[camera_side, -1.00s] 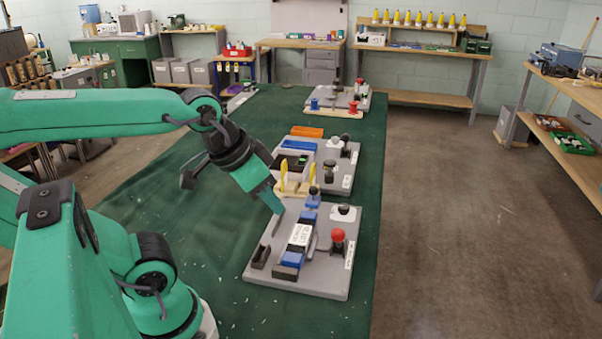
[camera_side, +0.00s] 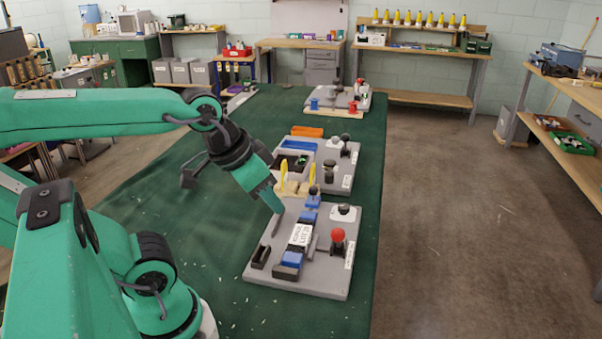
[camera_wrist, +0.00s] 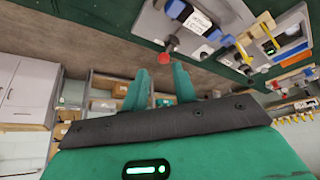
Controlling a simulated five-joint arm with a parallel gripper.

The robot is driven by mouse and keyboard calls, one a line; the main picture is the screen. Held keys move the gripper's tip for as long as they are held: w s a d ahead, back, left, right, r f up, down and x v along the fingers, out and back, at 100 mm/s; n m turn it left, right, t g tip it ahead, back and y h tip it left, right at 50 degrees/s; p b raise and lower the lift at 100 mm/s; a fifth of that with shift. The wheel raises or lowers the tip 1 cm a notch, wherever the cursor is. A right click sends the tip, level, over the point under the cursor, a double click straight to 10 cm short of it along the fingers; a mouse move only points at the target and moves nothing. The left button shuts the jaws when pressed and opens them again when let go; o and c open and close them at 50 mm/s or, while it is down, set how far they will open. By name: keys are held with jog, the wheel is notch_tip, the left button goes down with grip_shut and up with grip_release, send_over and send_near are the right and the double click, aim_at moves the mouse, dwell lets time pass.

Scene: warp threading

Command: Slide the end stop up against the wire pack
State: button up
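The near grey board (camera_side: 325,283) carries a raised rail with blue blocks and a white labelled block (camera_side: 300,236). A blue block (camera_side: 292,259) sits at its near end and another blue block (camera_side: 309,215) at its far end. I cannot tell which part is the end stop, and no separate wires are readable. My gripper (camera_side: 277,207) hangs over the far left of this board, left of the far blue block, apart from the rail. In the wrist view my gripper (camera_wrist: 160,88) has its two fingers spread with nothing between them; the labelled block (camera_wrist: 198,21) is beyond them.
A red ball knob (camera_side: 338,235) stands right of the rail. Behind are two yellow pegs (camera_side: 312,174), a second grey board (camera_side: 343,183) and an orange tray (camera_side: 307,132). The green mat (camera_side: 205,230) is mostly clear left of the near board.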

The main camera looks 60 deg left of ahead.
jog(key=o, duration=0.4)
jog(key=shift+o, duration=0.2)
jog(key=n+g, duration=0.6)
jog(key=n, duration=0.1)
send_over(314, 187)
notch_tip(314, 187, down, 13)
jog(key=shift+r, duration=0.1)
jog(key=shift+a+f, duration=0.25)
jog(key=shift+f, duration=0.1)
jog(key=shift+f, duration=0.15)
